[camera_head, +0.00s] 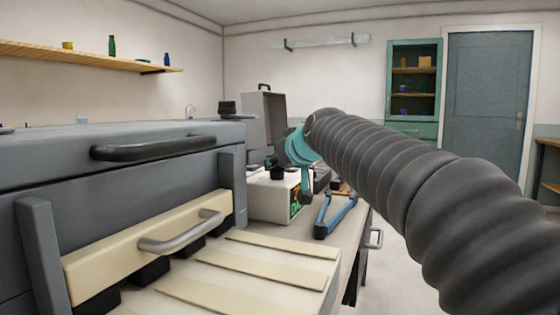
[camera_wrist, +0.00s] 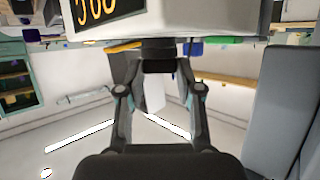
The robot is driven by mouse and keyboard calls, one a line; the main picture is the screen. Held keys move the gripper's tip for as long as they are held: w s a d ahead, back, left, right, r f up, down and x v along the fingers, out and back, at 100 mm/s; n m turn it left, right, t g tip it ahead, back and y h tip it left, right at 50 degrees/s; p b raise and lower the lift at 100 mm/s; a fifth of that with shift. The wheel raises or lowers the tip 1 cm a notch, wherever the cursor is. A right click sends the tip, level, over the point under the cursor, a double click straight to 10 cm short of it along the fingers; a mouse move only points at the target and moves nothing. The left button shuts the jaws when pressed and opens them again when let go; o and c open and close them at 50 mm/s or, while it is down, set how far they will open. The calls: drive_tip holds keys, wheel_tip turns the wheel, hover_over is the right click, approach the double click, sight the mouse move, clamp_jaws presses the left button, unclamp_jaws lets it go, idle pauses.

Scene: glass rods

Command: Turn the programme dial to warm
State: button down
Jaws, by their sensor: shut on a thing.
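The programme dial (camera_wrist: 158,48) is a short dark knob on a pale control box. My gripper (camera_wrist: 160,66) is shut on it, one finger on each side, in the wrist view, which looks upside down. In the head view the pale box (camera_head: 262,200) stands on the bench beyond the grey oven, with my gripper (camera_head: 277,172) at its top and the teal wrist above it.
A large grey oven (camera_head: 180,137) with a dark handle fills the left, with a cream drawer front (camera_head: 130,250) below. A blue-handled tool (camera_head: 335,215) lies on the bench right of the box. An open grey case (camera_head: 264,120) stands behind. Floor to the right is clear.

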idle(0.4)
drive_tip(key=c, duration=0.8)
unclamp_jaws()
drive_tip(key=shift+o, duration=0.2)
drive_tip(key=shift+s, duration=0.1)
drive_tip(key=v, duration=1.1)
drive_tip(key=shift+s+d+r, duration=0.2)
drive_tip(key=shift+s+r, duration=0.05)
drive_tip(key=shift+s, duration=0.05)
